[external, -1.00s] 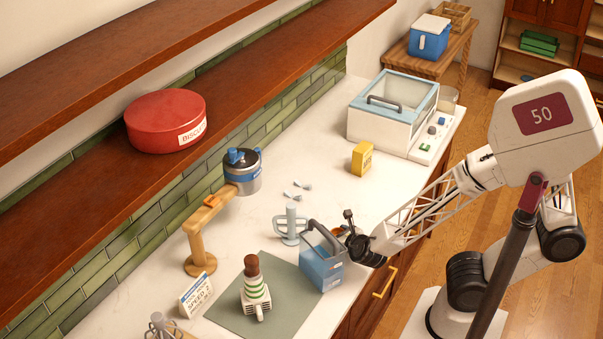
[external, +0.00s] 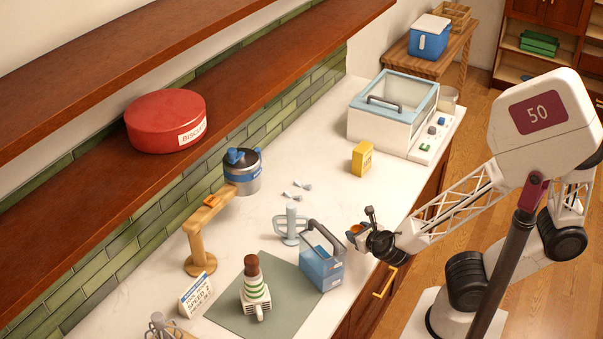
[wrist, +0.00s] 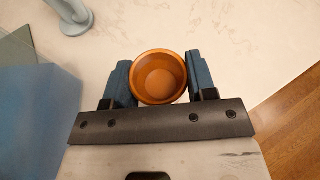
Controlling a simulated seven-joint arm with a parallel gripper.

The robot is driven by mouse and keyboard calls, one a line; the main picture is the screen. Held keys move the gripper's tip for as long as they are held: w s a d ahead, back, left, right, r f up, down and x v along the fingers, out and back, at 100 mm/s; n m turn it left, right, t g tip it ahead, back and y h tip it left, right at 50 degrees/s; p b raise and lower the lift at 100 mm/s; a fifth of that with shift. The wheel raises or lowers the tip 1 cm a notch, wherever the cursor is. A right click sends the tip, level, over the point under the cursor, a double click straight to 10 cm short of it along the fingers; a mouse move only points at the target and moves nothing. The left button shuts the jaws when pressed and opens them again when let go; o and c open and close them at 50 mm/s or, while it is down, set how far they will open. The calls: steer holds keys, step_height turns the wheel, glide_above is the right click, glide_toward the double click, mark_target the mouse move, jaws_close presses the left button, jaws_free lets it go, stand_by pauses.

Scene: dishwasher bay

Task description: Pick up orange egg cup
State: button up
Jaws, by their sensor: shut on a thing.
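The orange egg cup (wrist: 160,77) sits between the two blue finger pads of my gripper (wrist: 159,82) in the wrist view, with its open mouth facing the camera. The pads touch it on both sides. In the external view the egg cup (external: 356,230) shows as a small orange patch at the tip of my gripper (external: 361,238), near the front edge of the counter. My gripper is shut on it. It appears to be above the counter, but the exact height is hard to tell.
A blue carrier with a grey handle (external: 322,262) stands just left of my gripper. A pale blue mug tree (external: 291,225) is behind it. A yellow box (external: 362,158) stands farther back. The white counter (external: 335,195) between them is clear.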

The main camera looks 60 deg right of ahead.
steer(key=s, duration=0.9)
steer(key=shift+d+r, duration=0.4)
steer(key=shift+s, duration=0.15)
